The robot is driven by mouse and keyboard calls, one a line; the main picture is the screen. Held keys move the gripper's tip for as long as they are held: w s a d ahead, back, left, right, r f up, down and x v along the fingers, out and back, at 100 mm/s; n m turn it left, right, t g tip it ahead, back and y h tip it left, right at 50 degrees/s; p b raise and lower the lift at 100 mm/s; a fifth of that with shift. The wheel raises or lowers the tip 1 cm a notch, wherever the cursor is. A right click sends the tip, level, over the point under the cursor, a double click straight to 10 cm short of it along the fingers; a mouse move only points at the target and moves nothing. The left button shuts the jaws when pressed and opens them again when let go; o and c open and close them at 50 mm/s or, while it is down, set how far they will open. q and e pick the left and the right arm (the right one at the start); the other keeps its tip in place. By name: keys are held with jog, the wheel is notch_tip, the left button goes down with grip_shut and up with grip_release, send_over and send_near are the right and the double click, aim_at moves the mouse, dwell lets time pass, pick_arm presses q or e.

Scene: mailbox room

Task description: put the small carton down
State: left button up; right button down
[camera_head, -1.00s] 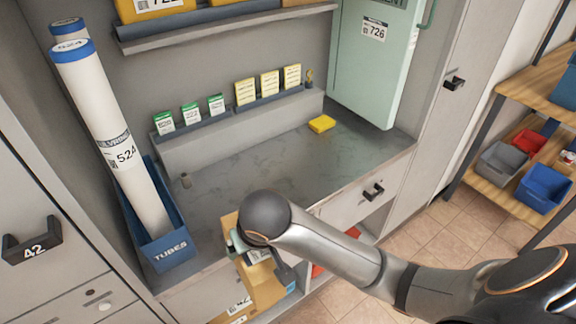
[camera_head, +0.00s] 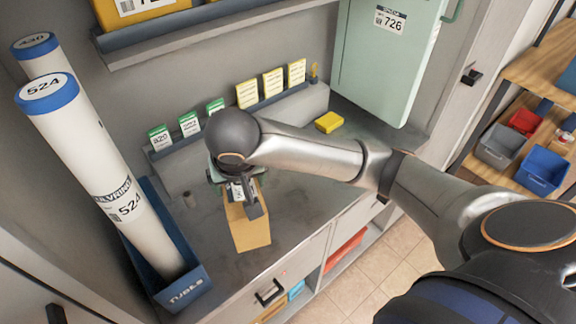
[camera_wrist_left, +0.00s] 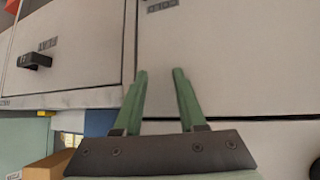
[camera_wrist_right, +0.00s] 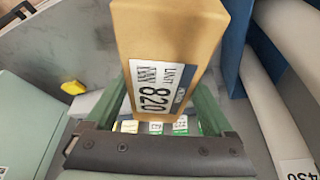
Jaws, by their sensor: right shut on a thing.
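The small carton (camera_head: 248,228) is a brown box with a white label reading 820, which shows in the right wrist view (camera_wrist_right: 157,88). My right gripper (camera_head: 238,188) is shut on it, with a finger on either side. In the head view the carton is over the front part of the grey countertop (camera_head: 305,195). I cannot tell whether its base touches the surface. My left gripper (camera_wrist_left: 160,76) is open and empty in front of pale cabinet doors, and it is outside the head view.
A blue TUBES bin (camera_head: 183,291) with tall white tubes stands left of the carton. Green and yellow small boxes (camera_head: 247,94) line the ledge behind. A yellow block (camera_head: 328,122) lies at the back right. Countertop right of the carton is clear.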

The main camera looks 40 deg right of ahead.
jog(key=w+d+f, duration=0.2)
jog(key=d+f, duration=0.4)
jog(key=w+d+f, duration=0.2)
jog(key=d+f, duration=0.4)
jog(key=d, duration=0.1)
jog(key=shift+w+f, duration=0.35)
jog(key=shift+f, duration=0.1)
grip_release()
jog(key=shift+f, duration=0.1)
jog(key=v, duration=1.2)
